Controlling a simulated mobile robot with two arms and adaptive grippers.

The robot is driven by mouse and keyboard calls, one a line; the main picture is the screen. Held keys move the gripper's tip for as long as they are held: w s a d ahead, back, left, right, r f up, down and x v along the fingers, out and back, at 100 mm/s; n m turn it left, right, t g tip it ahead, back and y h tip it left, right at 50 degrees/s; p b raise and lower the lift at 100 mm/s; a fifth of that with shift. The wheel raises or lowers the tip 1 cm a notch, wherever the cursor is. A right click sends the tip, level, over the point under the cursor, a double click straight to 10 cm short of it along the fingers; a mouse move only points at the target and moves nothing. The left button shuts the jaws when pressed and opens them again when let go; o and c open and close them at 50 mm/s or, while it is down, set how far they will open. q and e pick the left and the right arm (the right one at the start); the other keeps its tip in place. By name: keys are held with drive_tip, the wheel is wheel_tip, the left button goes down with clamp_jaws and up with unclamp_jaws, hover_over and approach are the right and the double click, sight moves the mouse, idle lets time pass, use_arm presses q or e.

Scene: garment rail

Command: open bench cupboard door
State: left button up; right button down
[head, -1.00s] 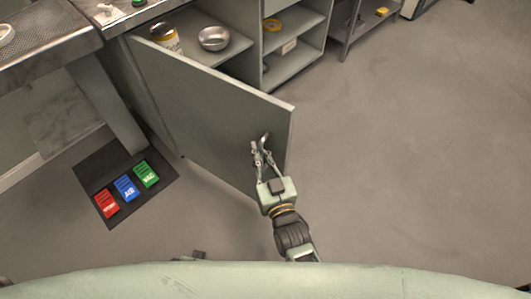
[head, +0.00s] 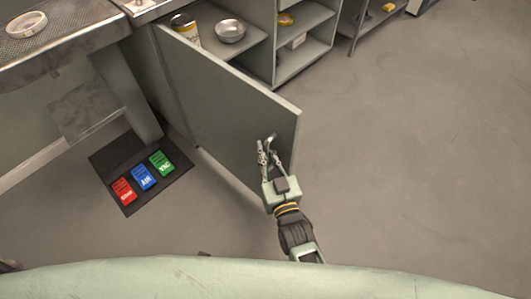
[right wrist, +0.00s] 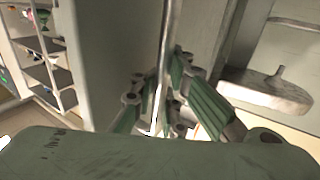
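The bench cupboard door (head: 225,110) is a grey-green panel that stands swung well out from the bench, with the cupboard's inside showing behind it. Its metal handle (head: 271,139) is near the free edge. My right gripper (head: 267,148) is at the handle, its fingers closed around it. In the right wrist view the handle is a thin upright bar (right wrist: 160,85) between the green-padded fingers (right wrist: 170,100). The finger contact is partly hidden by the gripper's own body. My left gripper is not in view.
A shelf inside holds a metal bowl (head: 230,31) and a yellow-labelled can (head: 185,30). A dark mat (head: 113,155) with red, blue and green pedals lies on the floor left of the door. Open floor (head: 410,150) lies to the right.

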drive_tip(key=c, duration=2.2)
unclamp_jaws()
drive_tip(key=shift+s+d+f, duration=0.1)
drive_tip(key=shift+d+f, duration=0.2)
drive_tip(key=shift+d, duration=0.05)
drive_tip(key=shift+o, duration=0.6)
drive_tip(key=shift+s+d+r, duration=0.1)
drive_tip(key=shift+d+r, duration=0.05)
drive_tip(key=shift+r, duration=0.05)
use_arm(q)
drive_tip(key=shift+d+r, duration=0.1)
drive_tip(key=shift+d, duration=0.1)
use_arm(e)
drive_tip(key=shift+a, duration=0.25)
drive_tip(key=shift+r, duration=0.1)
drive_tip(key=shift+s, duration=0.1)
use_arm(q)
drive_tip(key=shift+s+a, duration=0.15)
use_arm(e)
drive_tip(key=v, duration=1.1)
drive_tip(key=shift+s+d, duration=0.2)
drive_tip(key=shift+s, duration=0.1)
